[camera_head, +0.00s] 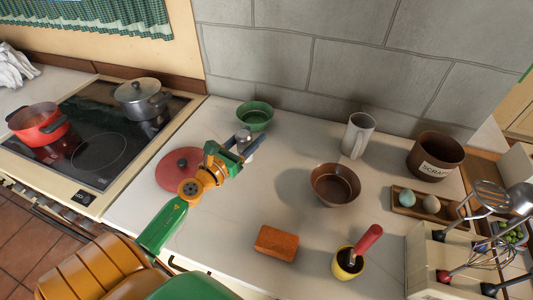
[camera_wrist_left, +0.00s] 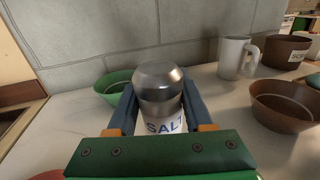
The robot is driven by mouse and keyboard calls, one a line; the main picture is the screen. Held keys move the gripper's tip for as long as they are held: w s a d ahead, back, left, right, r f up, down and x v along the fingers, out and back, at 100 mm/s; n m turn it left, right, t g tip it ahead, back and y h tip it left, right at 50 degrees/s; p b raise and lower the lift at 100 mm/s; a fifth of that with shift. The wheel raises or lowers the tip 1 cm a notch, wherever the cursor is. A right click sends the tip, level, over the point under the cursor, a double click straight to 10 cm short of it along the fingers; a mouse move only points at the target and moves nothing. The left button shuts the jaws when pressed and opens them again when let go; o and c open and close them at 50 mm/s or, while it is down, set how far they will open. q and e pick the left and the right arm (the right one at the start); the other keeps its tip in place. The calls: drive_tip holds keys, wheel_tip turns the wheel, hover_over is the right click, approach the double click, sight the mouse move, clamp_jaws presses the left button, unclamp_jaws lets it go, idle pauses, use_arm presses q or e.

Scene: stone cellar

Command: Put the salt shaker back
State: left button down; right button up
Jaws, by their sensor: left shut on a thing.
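The salt shaker (camera_wrist_left: 162,92) has a shiny metal dome top and a white body marked SALT. In the left wrist view it is upright between the two fingers of my left gripper (camera_wrist_left: 160,108), which is shut on it. In the head view my left gripper (camera_head: 240,148) is above the counter, just in front of the green bowl, with the shaker's metal top (camera_head: 244,134) showing between its fingers. The shaker's lower part is mostly hidden, and I cannot tell whether it touches the counter. My right gripper is not in view.
A green bowl (camera_head: 255,115), red lid (camera_head: 180,170), brown bowl (camera_head: 335,184), white mug (camera_head: 357,135), scraps pot (camera_head: 435,155), egg tray (camera_head: 425,206), orange-brown block (camera_head: 276,243) and yellow pot (camera_head: 347,264) stand around. The counter between the green bowl and mug is clear.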

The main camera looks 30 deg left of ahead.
use_arm(q)
drive_tip(key=w+d+f, duration=0.1)
drive_tip(key=w+d+f+b, duration=0.1)
drive_tip(key=f, duration=0.1)
drive_tip(key=w+f+b, duration=0.1)
drive_tip(key=f, duration=0.1)
drive_tip(key=shift+w+d+f, duration=0.1)
drive_tip(key=shift+w+d, duration=0.05)
drive_tip(key=shift+d, duration=0.25)
wheel_tip(320, 180, down, 3)
drive_tip(key=b, duration=0.2)
drive_tip(key=shift+b, duration=0.3)
drive_tip(key=shift+a, duration=0.1)
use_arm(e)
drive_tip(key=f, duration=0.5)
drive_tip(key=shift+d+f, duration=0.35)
use_arm(q)
drive_tip(key=shift+c, duration=1.5)
unclamp_jaws()
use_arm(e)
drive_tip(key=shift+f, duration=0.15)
